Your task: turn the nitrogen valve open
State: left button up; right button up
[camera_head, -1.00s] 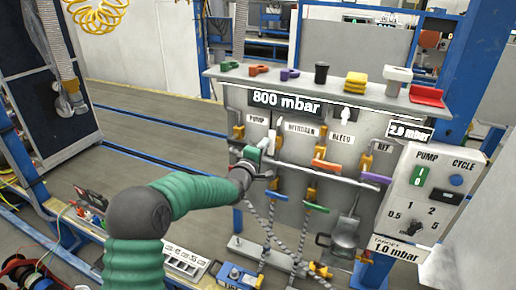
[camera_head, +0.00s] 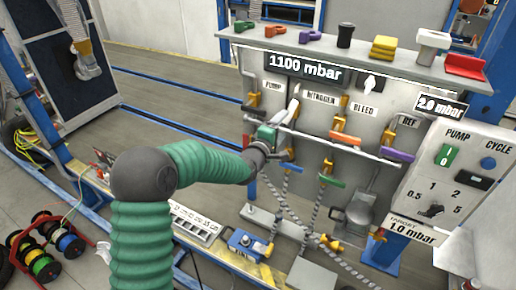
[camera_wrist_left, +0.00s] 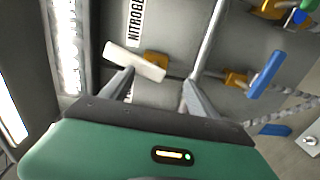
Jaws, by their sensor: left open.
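The panel carries a label reading NITROGEN (camera_head: 321,98); the label also shows in the left wrist view (camera_wrist_left: 135,22). The nitrogen valve's white lever (camera_wrist_left: 135,62) on a yellow-orange body lies beside this label. In the head view a pale lever (camera_head: 293,110) shows just above my gripper. My left gripper (camera_head: 287,154) is at the panel, below the labels. My right gripper is not in view.
An orange lever (camera_head: 345,138), a purple lever (camera_head: 397,155) and a green lever (camera_head: 331,181) sit nearby. A blue lever (camera_wrist_left: 267,73) is right of the fingers. A control box (camera_head: 445,180) stands at right. The shelf (camera_head: 370,56) overhangs the panel.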

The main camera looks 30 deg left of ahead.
pick_arm(q)
jog(key=s+r+p, duration=0.2)
jog(key=s, duration=1.2)
jog(key=shift+s+a, duration=0.25)
jog(key=shift+a, duration=0.15)
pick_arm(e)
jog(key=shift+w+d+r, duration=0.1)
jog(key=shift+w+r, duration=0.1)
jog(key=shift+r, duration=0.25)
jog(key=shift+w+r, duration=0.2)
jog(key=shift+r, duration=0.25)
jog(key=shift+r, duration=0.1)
pick_arm(q)
jog(key=shift+f, duration=0.1)
